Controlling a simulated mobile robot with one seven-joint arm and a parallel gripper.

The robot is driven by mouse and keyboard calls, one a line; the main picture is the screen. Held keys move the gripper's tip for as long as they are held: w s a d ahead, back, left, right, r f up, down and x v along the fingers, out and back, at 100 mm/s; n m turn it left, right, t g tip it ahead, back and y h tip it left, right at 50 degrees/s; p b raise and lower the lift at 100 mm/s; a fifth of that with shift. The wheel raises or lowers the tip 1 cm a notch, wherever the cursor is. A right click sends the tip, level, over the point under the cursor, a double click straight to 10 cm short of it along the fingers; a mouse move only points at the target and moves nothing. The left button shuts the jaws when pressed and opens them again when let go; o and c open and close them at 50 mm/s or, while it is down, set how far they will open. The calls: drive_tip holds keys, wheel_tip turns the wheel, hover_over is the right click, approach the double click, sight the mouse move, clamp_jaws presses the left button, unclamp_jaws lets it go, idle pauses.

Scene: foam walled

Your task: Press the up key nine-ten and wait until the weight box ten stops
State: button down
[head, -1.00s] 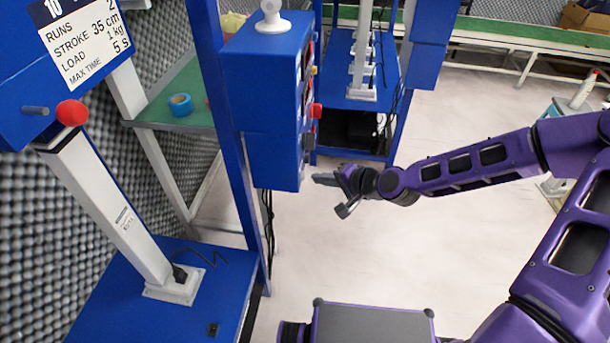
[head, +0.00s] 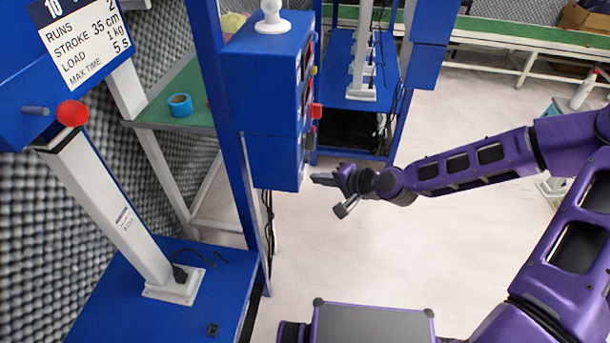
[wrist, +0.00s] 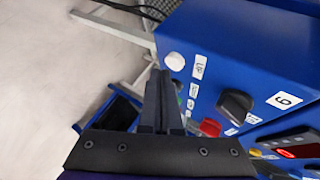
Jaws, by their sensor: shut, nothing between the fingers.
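The blue control box (head: 270,95) hangs on a blue post in the head view. In the wrist view its face carries a round white key (wrist: 175,61) beside an UP label (wrist: 199,67). My gripper (head: 318,179) is at the box's lower right edge in the head view. In the wrist view my gripper's shut, empty fingers (wrist: 160,76) end just beside the white key; I cannot tell whether they touch it. A blue box with a 10 sign (head: 85,40) is at the upper left.
The wrist view shows a black knob (wrist: 235,105), a red button (wrist: 209,127) and a lit red display (wrist: 300,151). A white column (head: 110,205) with a red knob (head: 71,113) stands on a blue base. The floor (head: 400,255) below my arm is clear.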

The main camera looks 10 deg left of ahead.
drive_tip(key=shift+a, duration=0.3)
